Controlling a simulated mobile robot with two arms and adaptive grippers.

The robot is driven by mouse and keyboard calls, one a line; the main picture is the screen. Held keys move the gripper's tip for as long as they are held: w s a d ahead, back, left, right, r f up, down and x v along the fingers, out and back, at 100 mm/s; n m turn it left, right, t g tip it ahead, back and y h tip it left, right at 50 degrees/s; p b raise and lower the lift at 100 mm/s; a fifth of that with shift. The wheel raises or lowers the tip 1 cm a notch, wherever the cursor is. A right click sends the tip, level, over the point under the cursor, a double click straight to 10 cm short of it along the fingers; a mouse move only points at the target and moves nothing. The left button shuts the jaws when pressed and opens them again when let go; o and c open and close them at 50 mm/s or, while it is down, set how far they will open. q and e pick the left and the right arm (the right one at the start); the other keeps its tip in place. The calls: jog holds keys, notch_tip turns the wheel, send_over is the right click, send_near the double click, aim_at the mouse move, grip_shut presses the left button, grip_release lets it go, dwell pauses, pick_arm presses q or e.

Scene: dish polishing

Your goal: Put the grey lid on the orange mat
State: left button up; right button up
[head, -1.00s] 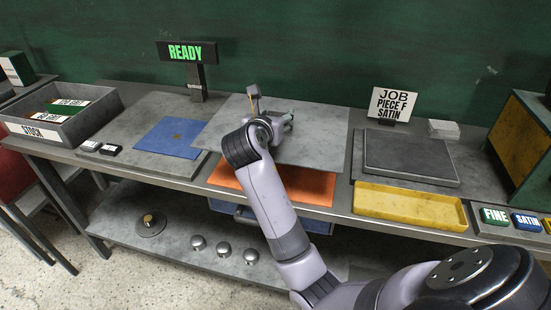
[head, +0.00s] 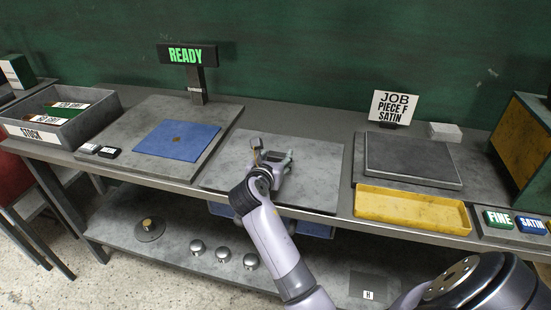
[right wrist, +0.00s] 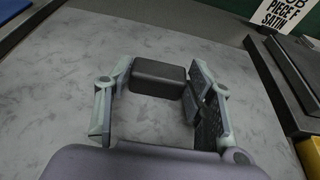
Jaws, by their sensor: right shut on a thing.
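The grey lid (head: 318,178) is a wide flat plate low over the middle of the bench, lying about level. My right gripper (head: 272,158) is shut on its dark block handle (right wrist: 158,78), which shows between the fingers in the right wrist view. The lid's surface (right wrist: 70,80) fills most of that view. The orange mat is hidden now, with the lid over its place. I cannot tell whether the lid touches it. My left gripper is not in view.
A blue mat (head: 178,139) lies on a grey board to the left. To the right are a dark slab (head: 410,158) and a yellow tray (head: 412,208). The READY sign (head: 187,55) stands behind. Round-knobbed pieces (head: 223,254) sit on the lower shelf.

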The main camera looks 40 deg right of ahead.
jog(key=shift+r, duration=0.1)
jog(key=o, duration=1.6)
jog(key=v, duration=1.2)
jog(key=shift+a, duration=0.1)
